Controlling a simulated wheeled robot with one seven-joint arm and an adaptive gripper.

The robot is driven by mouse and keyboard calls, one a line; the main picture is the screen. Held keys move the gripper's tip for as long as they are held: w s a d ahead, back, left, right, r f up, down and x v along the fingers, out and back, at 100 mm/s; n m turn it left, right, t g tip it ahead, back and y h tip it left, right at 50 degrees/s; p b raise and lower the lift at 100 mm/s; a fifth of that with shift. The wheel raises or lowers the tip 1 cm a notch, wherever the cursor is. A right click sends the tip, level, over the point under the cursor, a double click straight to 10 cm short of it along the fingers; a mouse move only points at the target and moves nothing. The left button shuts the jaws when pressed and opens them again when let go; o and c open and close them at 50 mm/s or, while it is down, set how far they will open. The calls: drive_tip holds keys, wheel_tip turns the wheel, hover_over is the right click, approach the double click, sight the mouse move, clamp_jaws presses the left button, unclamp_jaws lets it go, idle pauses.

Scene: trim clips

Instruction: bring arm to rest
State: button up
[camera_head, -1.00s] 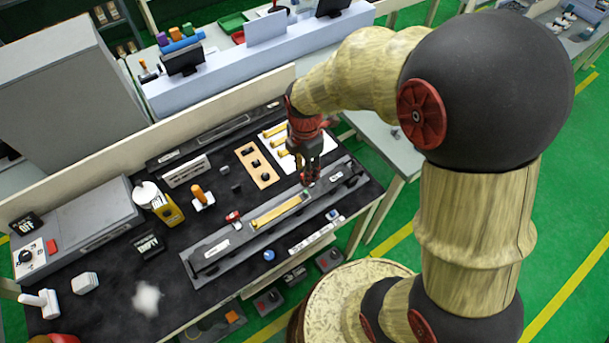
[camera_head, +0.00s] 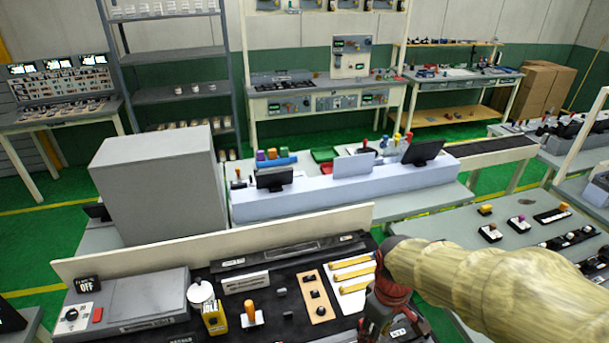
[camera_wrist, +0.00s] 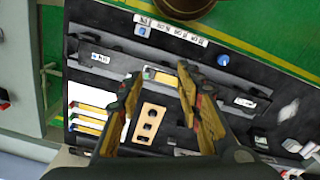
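My gripper (camera_wrist: 159,72) is open in the wrist view, its two fingers spread with nothing held between them. It hangs over the black work mat (camera_wrist: 230,130). A yellow trim clip (camera_wrist: 164,77) lies in the long grey fixture (camera_wrist: 215,84) below and beyond the fingertips, partly hidden by them. Several more yellow clips (camera_head: 352,273) lie on a white board at the left of my gripper (camera_head: 378,318) in the head view; they also show in the wrist view (camera_wrist: 88,115). In the head view the fingertips and most of the fixture are cut off or hidden.
An orange-handled tool (camera_head: 250,313), a yellow container (camera_head: 214,318) and a grey control box (camera_head: 140,300) stand further left. A low cream wall (camera_head: 220,243) runs along the bench's back edge.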

drive_tip(key=s+d+r+m+t+b, duration=0.2)
drive_tip(key=s+r+m+t+b, duration=0.3)
drive_tip(key=s+r+m+b, duration=0.2)
drive_tip(key=shift+s+d+r+t+b, duration=0.2)
drive_tip(key=shift+s+r+t+b, duration=0.2)
drive_tip(key=shift+s+r+b, duration=0.25)
drive_tip(key=shift+c, duration=0.6)
